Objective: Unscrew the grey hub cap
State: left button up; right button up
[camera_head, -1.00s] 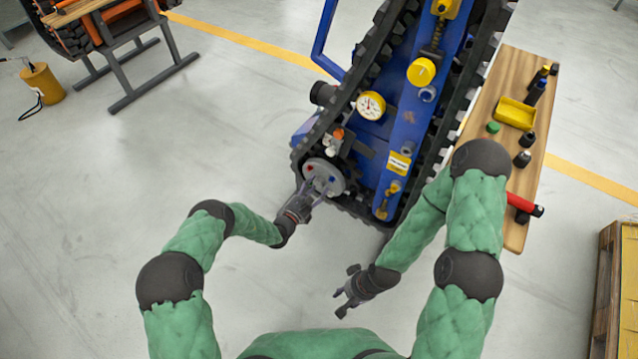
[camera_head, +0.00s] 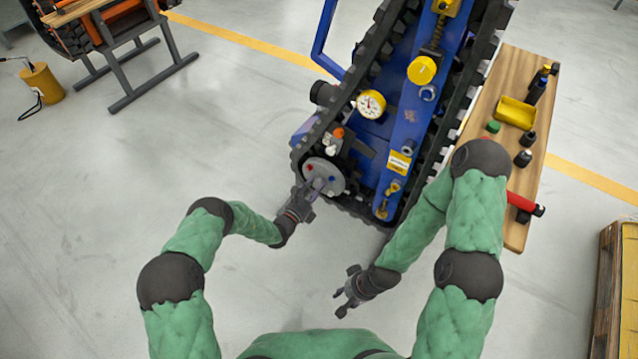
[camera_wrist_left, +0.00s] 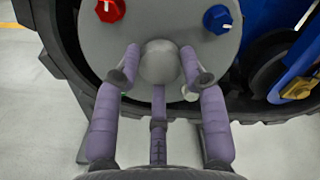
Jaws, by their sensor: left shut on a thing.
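The grey hub cap (camera_wrist_left: 160,64) is a small rounded knob at the middle of a grey round hub plate (camera_wrist_left: 160,22) inside the track. In the left wrist view the fingers of my left gripper (camera_wrist_left: 160,75) are closed around the cap, one at each side and one below. In the head view my left gripper (camera_head: 309,192) reaches the lower part of the hub plate (camera_head: 332,171), and the cap is mostly hidden by the fingers. My right gripper (camera_head: 345,296) hangs in free space below the track, fingers apart and empty.
A red knob (camera_wrist_left: 110,9) and a blue knob (camera_wrist_left: 217,19) sit on the plate beside the cap. The black track (camera_head: 355,92) surrounds the hub. A wooden bench (camera_head: 512,182) with a yellow tray (camera_head: 516,113) stands right.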

pick_arm(q)
jog(key=n, duration=0.3)
dwell(0.4)
jog(key=shift+n, duration=1.2)
jog(key=n, duration=0.5)
jog(key=shift+n, duration=1.2)
jog(key=n, duration=0.4)
jog(key=shift+b, duration=0.3)
jog(key=n, duration=0.5)
jog(key=shift+r+n, duration=0.1)
jog(key=shift+n, duration=0.2)
